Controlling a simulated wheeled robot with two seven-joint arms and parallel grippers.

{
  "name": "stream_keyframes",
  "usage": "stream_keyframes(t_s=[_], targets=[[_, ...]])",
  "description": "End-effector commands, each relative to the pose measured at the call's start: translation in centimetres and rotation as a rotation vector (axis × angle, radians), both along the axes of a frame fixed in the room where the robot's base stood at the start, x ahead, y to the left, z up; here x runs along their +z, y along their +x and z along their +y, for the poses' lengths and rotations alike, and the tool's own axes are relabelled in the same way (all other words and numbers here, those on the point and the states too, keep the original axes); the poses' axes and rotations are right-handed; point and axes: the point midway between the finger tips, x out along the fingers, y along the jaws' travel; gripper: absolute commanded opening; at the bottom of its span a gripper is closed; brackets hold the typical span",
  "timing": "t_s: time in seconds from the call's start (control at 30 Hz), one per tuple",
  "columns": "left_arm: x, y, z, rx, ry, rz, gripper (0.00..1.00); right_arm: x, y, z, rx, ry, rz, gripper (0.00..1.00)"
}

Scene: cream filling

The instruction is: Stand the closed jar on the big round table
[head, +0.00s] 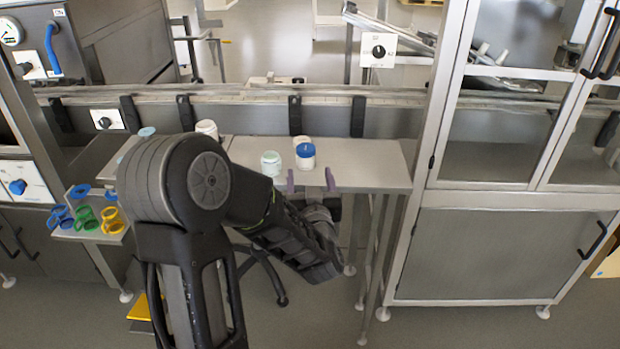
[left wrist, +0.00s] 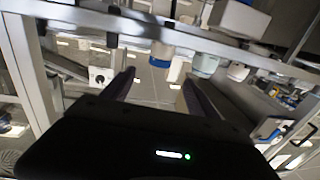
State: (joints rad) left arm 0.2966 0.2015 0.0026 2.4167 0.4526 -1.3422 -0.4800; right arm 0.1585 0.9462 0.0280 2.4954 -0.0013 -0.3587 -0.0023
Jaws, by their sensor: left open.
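A white jar with a blue lid (head: 305,157) stands upright near the front edge of a narrow metal worktable (head: 375,175); it looks closed. My left gripper (head: 311,181) reaches to that edge from below. Its two purple fingers are open, one on either side of the jar in the picture; nothing is visibly held. I cannot make out the big round table. My right gripper is not in view.
A white jar with a pale green lid (head: 271,164) stands just left of the blue-lidded one. Another white jar (head: 206,129) is farther left. Coloured rings (head: 85,215) lie on a low shelf at left. A conveyor (head: 330,98) runs behind; a glazed cabinet (head: 500,220) stands right.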

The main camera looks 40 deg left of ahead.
Motion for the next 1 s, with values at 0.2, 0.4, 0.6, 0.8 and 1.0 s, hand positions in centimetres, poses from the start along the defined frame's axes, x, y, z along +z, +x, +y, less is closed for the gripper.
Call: stream_keyframes(t_s=[0.2, 0.4, 0.6, 0.8, 1.0], targets=[[0.0, 0.0, 0.0, 0.0, 0.0, 0.0, 0.68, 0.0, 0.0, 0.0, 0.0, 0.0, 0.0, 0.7], [-1.7, 0.7, -1.1, -0.039, -0.03, 0.029, 0.68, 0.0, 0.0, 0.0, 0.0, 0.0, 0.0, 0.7], [-10.5, 2.6, -7.5, -0.228, -0.193, 0.19, 0.68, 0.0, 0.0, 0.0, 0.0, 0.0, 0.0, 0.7], [-25.1, -0.7, -20.4, -0.509, -0.499, 0.531, 0.68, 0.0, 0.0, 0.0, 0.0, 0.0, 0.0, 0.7], [-35.9, -12.4, -32.6, -0.707, -0.802, 0.955, 0.68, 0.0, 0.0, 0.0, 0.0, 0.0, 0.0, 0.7]])
